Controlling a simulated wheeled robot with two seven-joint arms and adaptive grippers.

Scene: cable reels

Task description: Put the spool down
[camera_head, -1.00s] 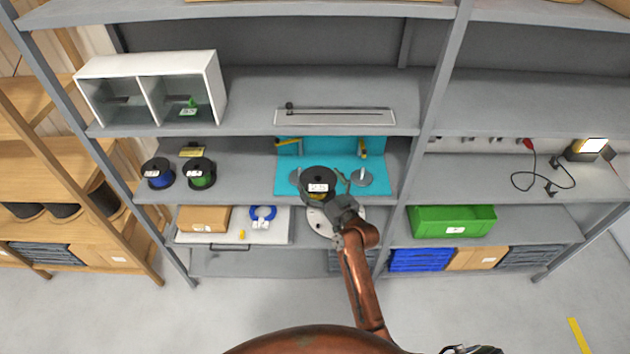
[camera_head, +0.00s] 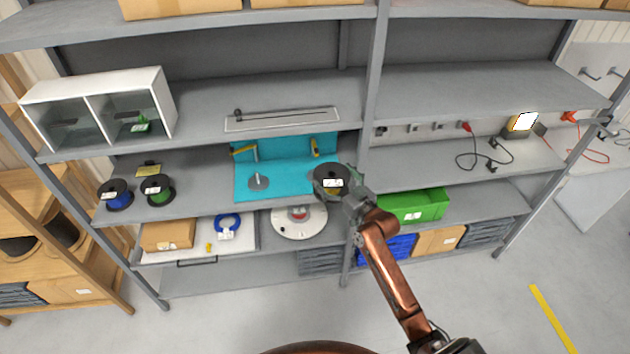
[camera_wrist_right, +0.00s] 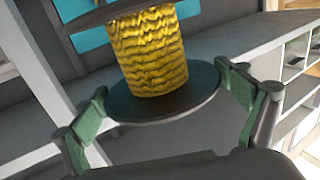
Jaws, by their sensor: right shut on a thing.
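My right gripper (camera_head: 345,190) is shut on a black spool (camera_head: 332,174) wound with yellow cable, with a white label on its upper face. In the right wrist view, the fingers (camera_wrist_right: 165,100) grip opposite edges of its lower flange, and the yellow winding (camera_wrist_right: 148,50) rises above. In the head view the spool overlaps the right edge of the turquoise mat (camera_head: 285,186) on the middle shelf. Whether it touches the shelf cannot be told. A grey disc with an upright post (camera_head: 258,183) stands on the mat's left part. My left gripper is not in view.
Blue (camera_head: 116,197) and green (camera_head: 157,192) spools stand on the middle shelf at left. Below are a round white device (camera_head: 285,228), a cardboard box (camera_head: 167,234) and a green bin (camera_head: 430,207). A shelf upright (camera_head: 374,80) rises just right of the held spool. Bare shelf (camera_head: 205,180) lies left of the mat.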

